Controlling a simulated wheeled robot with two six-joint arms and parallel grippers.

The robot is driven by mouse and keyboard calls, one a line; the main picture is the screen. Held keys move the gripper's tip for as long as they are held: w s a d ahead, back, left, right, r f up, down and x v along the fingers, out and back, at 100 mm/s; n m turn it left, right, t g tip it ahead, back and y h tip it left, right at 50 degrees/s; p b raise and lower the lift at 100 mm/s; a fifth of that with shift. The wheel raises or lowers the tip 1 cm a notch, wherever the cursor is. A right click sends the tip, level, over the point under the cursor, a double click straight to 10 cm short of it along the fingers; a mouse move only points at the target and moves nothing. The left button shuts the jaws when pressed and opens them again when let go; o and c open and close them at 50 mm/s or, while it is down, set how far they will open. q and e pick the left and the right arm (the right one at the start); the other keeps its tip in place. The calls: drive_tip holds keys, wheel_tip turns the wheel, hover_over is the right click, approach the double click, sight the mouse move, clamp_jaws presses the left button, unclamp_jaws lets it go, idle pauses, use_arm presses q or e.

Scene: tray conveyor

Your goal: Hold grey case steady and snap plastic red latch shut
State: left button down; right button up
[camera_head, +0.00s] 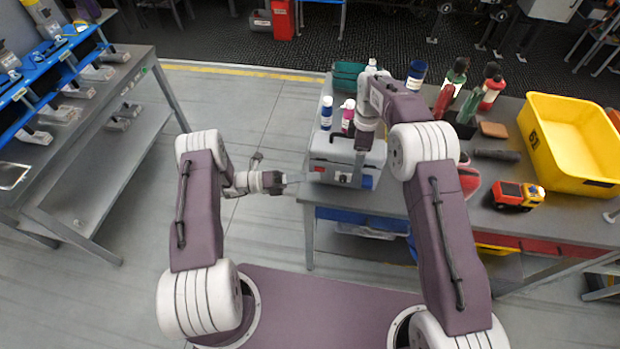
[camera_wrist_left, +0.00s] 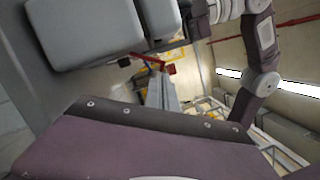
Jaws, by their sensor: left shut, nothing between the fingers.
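The grey case (camera_head: 338,149) stands at the near left corner of the grey table, with its lid down. A small red latch (camera_head: 318,169) is on its front; red also shows beside the case in the left wrist view (camera_wrist_left: 171,68). My left gripper (camera_head: 298,178) is shut and empty, at the case's front left, close to the latch. I cannot tell whether it touches. My right gripper (camera_head: 359,168) points down at the case's front right from above. Its fingers are small and partly hidden, so its opening is unclear.
Several more bottles are at the back. A toy truck (camera_head: 518,195) and a yellow bin (camera_head: 566,185) are on the right.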

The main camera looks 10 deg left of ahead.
use_arm(q)
drive_tip(key=n, duration=0.1)
drive_tip(key=w+r+n+y, duration=0.1)
drive_tip(key=n, duration=0.1)
drive_tip(key=w+r+n, duration=0.1)
drive_tip(key=n, duration=0.1)
drive_tip(key=shift+r, duration=0.15)
drive_tip(key=shift+r, duration=0.1)
idle(0.4)
idle(0.4)
use_arm(e)
drive_tip(key=o, duration=2.1)
use_arm(q)
drive_tip(key=s+a, duration=0.6)
drive_tip(key=a, duration=0.3)
drive_tip(key=shift+s+a, duration=0.15)
drive_tip(key=shift+a, duration=0.2)
